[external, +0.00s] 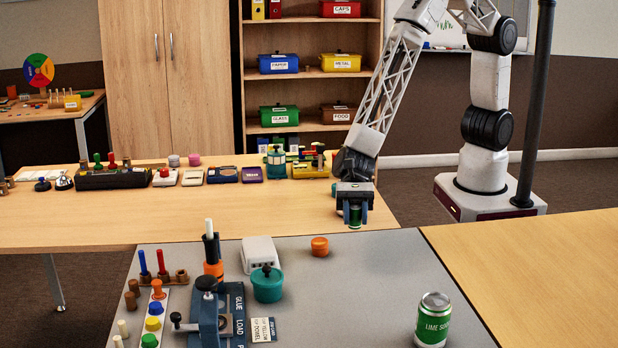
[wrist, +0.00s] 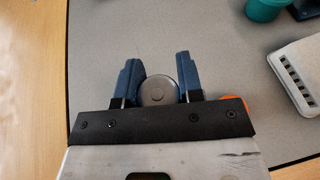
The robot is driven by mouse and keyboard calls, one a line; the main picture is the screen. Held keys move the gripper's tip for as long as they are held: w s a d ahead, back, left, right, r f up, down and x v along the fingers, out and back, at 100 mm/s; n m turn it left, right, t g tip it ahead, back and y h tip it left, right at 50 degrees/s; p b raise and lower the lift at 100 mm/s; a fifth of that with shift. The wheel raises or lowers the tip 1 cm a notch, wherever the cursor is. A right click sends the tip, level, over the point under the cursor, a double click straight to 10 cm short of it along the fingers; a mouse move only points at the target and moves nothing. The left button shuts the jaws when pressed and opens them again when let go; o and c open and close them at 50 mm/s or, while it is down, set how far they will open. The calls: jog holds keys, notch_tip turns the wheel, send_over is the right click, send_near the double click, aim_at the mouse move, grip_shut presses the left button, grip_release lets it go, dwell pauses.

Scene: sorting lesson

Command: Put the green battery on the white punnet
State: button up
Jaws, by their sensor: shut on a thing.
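My gripper (external: 355,214) is shut on the green battery (external: 355,219), above the far edge of the grey table. In the wrist view my gripper (wrist: 158,82) has its blue fingers on both sides of the battery's round grey end (wrist: 158,92). The battery looks upright. The white punnet (external: 260,252) is a white box with slots in its side, standing on the grey table to the left of my gripper and nearer the camera. It also shows in the wrist view, at the right edge (wrist: 301,66). My gripper is apart from it.
An orange cylinder (external: 320,246) stands between my gripper and the punnet. A teal pot (external: 267,286) is just in front of the punnet, with a blue press (external: 207,315) beside it. A lime soda can (external: 433,320) stands at the front right. The table's middle right is clear.

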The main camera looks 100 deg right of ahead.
jog(key=w+d+r, duration=0.1)
jog(key=w+d, duration=0.7)
jog(key=w, duration=0.2)
jog(key=shift+w+d+r+m+t, duration=0.2)
jog(key=shift+w+r+m+t, duration=0.1)
jog(key=shift+t, duration=0.1)
jog(key=shift+a, duration=0.1)
send_over(258, 248)
jog(key=shift+a+f, duration=0.15)
jog(key=shift+f, duration=0.6)
jog(key=shift+f, duration=0.1)
jog(key=shift+f, duration=1.65)
jog(key=shift+f, duration=0.15)
jog(key=o, duration=1)
jog(key=shift+c, duration=0.2)
